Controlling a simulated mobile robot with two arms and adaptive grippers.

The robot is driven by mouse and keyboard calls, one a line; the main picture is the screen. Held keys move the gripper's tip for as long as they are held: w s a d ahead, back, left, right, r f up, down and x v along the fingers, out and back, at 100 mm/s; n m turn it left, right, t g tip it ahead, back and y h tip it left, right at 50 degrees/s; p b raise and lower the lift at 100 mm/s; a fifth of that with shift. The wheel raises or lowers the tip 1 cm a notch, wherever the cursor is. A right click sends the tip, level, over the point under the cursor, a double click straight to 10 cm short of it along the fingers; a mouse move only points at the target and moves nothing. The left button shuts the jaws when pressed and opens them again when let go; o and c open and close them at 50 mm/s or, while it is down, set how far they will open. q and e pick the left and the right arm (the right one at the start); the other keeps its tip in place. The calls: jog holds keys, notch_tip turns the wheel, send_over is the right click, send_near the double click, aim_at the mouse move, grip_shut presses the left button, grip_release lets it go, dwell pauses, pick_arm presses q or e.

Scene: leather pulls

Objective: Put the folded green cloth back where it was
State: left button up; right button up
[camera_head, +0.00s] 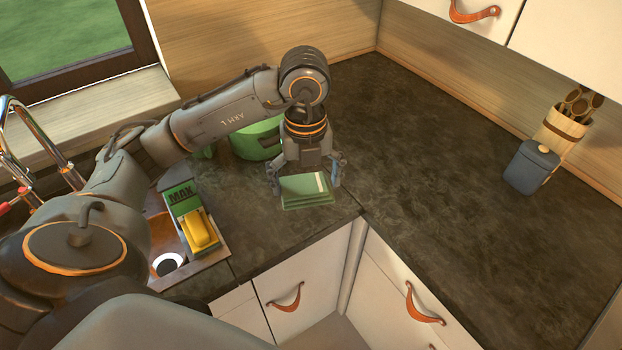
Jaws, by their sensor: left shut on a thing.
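The folded green cloth (307,191) is a small flat stack with a pale stripe near its right side. It is at the front part of the dark counter, near the inner corner edge. My left gripper (305,184) points down over it and is shut on it, with one finger at each side. I cannot tell whether the cloth touches the counter or is just above it. My right gripper is not in view.
A green pot-like container (258,140) stands close behind my left gripper. A green box (184,199) and yellow sponge (201,232) are by the sink at left. A blue jar (530,167) and utensil holder (563,130) stand at right. The counter between is clear.

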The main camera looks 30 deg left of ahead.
pick_arm(q)
jog(key=w+a+f, duration=0.2)
jog(key=w, duration=0.1)
jog(key=w+a+f+p, duration=0.1)
jog(key=w+f, duration=0.2)
jog(key=w+a+f+p, duration=0.1)
jog(key=w+a+f, duration=0.1)
jog(key=w+f, duration=0.1)
jog(key=shift+w+a, duration=0.35)
jog(key=shift+w, duration=0.05)
jog(key=shift+w+a+f+p, duration=0.2)
jog(key=shift+w+f+p, duration=0.2)
jog(key=shift+f, duration=0.1)
notch_tip(320, 180, down, 3)
jog(key=shift+p, duration=0.85)
jog(key=shift+f, duration=0.15)
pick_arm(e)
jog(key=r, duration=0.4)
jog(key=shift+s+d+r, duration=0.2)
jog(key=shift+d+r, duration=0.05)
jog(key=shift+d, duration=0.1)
pick_arm(q)
jog(key=shift+f, duration=0.1)
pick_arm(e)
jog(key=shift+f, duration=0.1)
